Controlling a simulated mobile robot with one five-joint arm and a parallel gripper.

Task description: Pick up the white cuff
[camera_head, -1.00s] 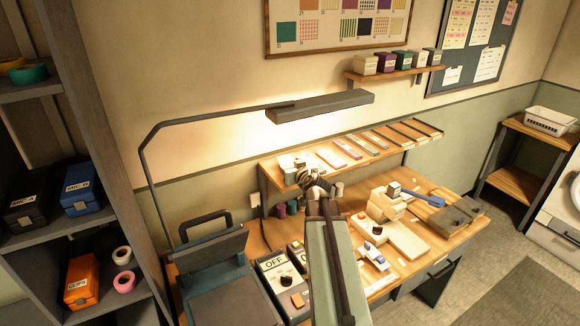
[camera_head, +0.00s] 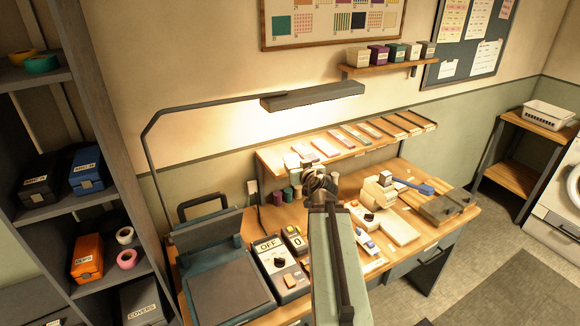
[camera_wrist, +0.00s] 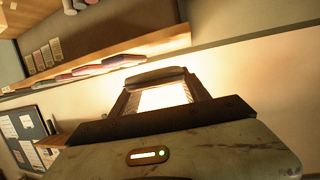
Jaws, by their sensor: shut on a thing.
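My gripper (camera_head: 318,183) is up in front of the raised shelf at the back of the workbench. It is shut on a pale thing that I take for the white cuff (camera_head: 293,161). In the wrist view my gripper (camera_wrist: 158,84) shows dark fingers, with the white cuff (camera_wrist: 161,98) glowing bright between them. The cuff's edges are washed out by the lamp light. In the head view my arm hides part of the bench, and the cuff overlaps the shelf edge. I cannot tell its height above the shelf.
The shelf (camera_head: 380,142) carries flat coloured samples to the right. A lamp (camera_head: 312,96) hangs above. On the bench are a dark press (camera_head: 228,285), a control box marked OFF (camera_head: 279,270), a pale machine (camera_head: 378,190) and a blue-handled brush (camera_head: 412,186).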

